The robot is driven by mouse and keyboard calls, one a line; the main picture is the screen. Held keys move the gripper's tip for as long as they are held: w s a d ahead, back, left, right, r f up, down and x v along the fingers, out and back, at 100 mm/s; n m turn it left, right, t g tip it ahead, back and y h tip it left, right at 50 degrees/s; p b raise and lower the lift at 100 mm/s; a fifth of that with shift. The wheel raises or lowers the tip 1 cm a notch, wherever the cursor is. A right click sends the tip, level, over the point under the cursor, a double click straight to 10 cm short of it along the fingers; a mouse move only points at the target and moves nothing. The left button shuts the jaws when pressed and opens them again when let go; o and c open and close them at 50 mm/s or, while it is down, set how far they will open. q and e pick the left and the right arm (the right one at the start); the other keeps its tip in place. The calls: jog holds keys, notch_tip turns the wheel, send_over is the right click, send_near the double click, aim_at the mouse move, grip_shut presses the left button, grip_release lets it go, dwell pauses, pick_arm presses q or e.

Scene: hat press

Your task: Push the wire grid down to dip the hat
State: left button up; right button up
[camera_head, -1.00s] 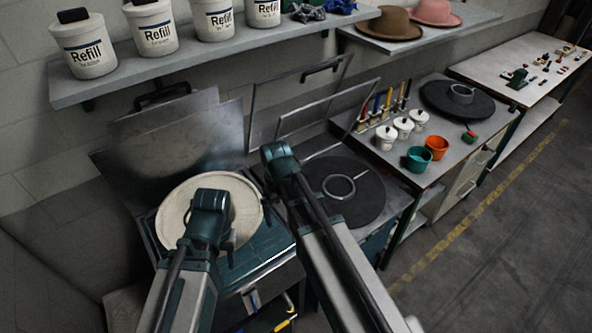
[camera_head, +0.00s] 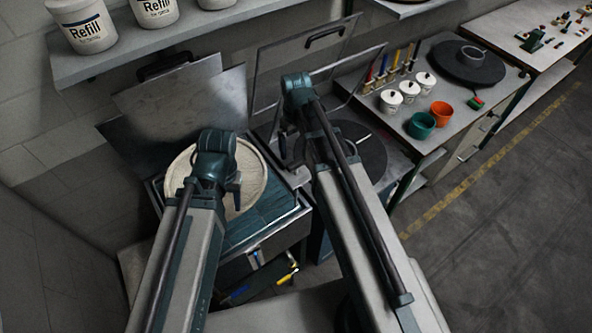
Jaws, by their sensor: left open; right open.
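A cream round piece, which looks like the hat (camera_head: 256,172), lies on a blue-green basin (camera_head: 268,226) at the left. My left gripper (camera_head: 233,196) hangs in front of it in the picture, open and empty, and covers much of it. I cannot tell its height above it. A thin upright metal frame (camera_head: 384,46) stands open behind the second station; I cannot make out grid wires and cannot tell if it is the wire grid. My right gripper (camera_head: 284,144) is open, left of the dark round plate (camera_head: 370,160) and in front of the raised frame.
Metal sheets (camera_head: 180,107) lean upright behind the basin. A shelf (camera_head: 150,52) with white Refill tubs (camera_head: 83,26) hangs above. A side table at the right holds white jars (camera_head: 391,101), a teal cup (camera_head: 421,126) and an orange cup (camera_head: 441,114). The floor at the right is clear.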

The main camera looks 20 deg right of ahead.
aim_at(296, 169)
notch_tip(296, 169, down, 12)
jog(key=b, duration=1.1)
jog(key=shift+f+b, duration=0.2)
jog(key=shift+b, duration=0.15)
grip_shut()
